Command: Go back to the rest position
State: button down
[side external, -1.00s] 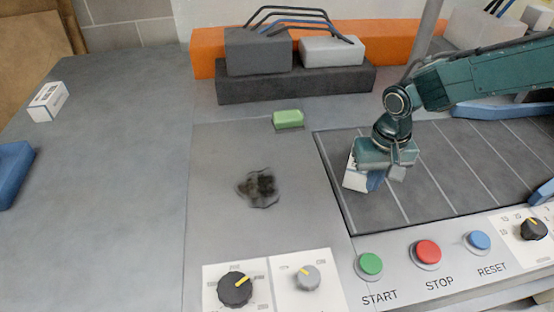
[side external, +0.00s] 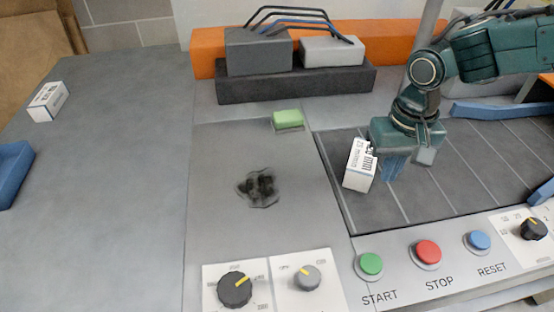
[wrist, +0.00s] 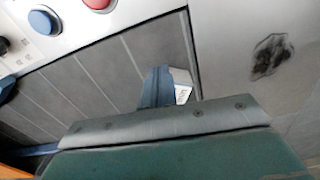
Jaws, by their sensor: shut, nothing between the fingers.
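My gripper (side external: 392,165) hangs over the left part of the dark slatted belt in the side external view. Its blue fingers are shut with nothing between them. A small white box with dark print (side external: 359,166) stands on the belt just left of the fingers. In the wrist view the blue fingers (wrist: 156,88) show past the gripper body, and part of the white box (wrist: 183,86) shows beside them, partly hidden.
Another white box (side external: 48,101) is at far left, near a blue tray (side external: 12,172). Green, red and blue buttons (side external: 428,252) and knobs line the front. Grey housings (side external: 295,84) stand behind.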

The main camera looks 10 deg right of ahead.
jog(key=shift+r, duration=1.15)
jog(key=s+d+r+t, duration=0.2)
jog(key=s+d+r, duration=0.5)
jog(key=d+r, duration=0.55)
jog(key=s+d+n+t, duration=0.1)
jog(key=s+d+t, duration=0.2)
jog(key=s+d, duration=0.7)
jog(key=s, duration=0.4)
jog(key=shift+s+d+f+t, duration=0.2)
jog(key=shift+s+d+t, duration=0.1)
jog(key=shift+d, duration=0.1)
